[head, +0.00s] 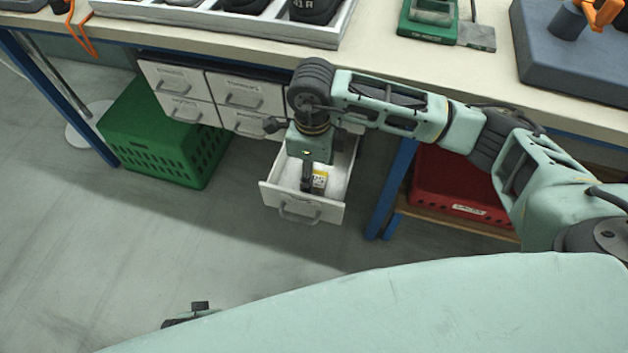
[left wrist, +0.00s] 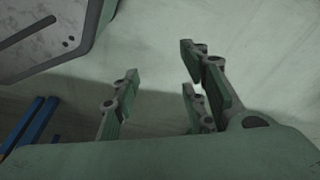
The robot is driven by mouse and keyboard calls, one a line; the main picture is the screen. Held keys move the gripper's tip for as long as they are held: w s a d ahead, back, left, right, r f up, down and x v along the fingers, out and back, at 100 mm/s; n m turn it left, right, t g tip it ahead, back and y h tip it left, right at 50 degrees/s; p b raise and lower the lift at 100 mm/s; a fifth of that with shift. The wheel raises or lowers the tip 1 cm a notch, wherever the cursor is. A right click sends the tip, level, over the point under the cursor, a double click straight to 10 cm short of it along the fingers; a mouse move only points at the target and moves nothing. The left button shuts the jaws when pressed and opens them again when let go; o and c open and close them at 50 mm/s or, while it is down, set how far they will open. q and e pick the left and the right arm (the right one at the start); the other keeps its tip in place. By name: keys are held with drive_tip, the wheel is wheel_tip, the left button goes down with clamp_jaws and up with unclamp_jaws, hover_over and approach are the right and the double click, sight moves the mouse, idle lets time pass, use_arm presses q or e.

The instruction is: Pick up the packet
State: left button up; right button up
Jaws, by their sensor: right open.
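A small packet with a yellow and white label (head: 320,179) lies inside the open drawer (head: 325,211) under the workbench. My right gripper (head: 307,184) points down into this drawer, right beside the packet. It is open, and its fingers partly hide the packet; I cannot tell whether they touch it. My left gripper shows only in part at the bottom of the head view (head: 190,314), far from the drawer. In the left wrist view (left wrist: 160,95) its fingers are apart with nothing between them.
Closed drawers (head: 175,78) sit left of the open one. A green crate (head: 150,145) stands on the floor at the left, a red crate (head: 455,190) on a shelf at the right. The workbench top (head: 375,55) overhangs the drawers. A blue table leg (head: 392,190) stands close right of the drawer.

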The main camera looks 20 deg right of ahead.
sight(314, 178)
drive_tip(key=f, duration=0.3)
drive_tip(key=shift+s+f, duration=0.15)
drive_tip(key=shift+s, duration=0.05)
drive_tip(key=c, duration=1.3)
